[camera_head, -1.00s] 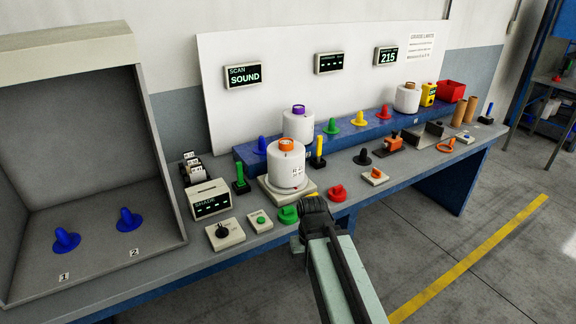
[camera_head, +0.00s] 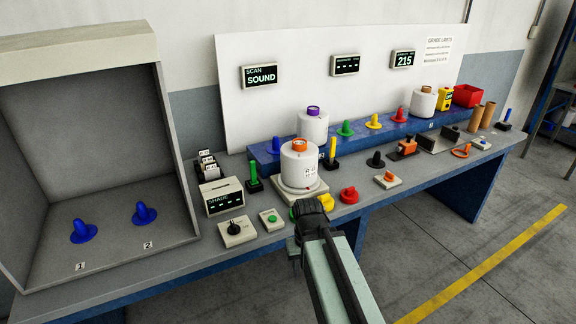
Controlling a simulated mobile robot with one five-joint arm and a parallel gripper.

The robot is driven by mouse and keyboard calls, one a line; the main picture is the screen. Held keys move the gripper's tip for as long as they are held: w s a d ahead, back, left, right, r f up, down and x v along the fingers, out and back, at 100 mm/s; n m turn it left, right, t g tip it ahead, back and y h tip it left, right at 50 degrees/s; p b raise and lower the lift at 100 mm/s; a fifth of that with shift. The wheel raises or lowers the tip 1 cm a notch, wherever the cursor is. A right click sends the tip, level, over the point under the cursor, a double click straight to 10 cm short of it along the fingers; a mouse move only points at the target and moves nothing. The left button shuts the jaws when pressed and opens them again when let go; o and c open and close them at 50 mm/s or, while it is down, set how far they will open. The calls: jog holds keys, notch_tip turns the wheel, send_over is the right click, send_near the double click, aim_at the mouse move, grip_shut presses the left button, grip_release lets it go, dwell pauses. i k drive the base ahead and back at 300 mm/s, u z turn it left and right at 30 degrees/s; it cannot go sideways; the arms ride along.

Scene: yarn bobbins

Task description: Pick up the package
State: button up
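No boxed package shows; white yarn packages on coloured cores stand on the bench. One with an orange core (camera_head: 300,166) stands upright on a pale square stand in front. One with a purple core (camera_head: 313,127) stands behind it, partly hidden. A smaller one with a brown core (camera_head: 422,103) stands at the back right on the blue shelf. My arm reaches up from the bottom, and my gripper (camera_head: 309,209) is at the bench's front edge, below and apart from the orange-core package. Its fingers cannot be made out.
A switch box (camera_head: 236,231) and green button box (camera_head: 271,220) stand to the left. A grey booth (camera_head: 110,250) with two blue pegs fills the far left. Open floor lies in front right.

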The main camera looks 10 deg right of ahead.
aim_at(299, 157)
jog(key=u, duration=3.5)
jog(key=k, duration=1.65)
jog(key=z, duration=1.35)
jog(key=i, duration=0.8)
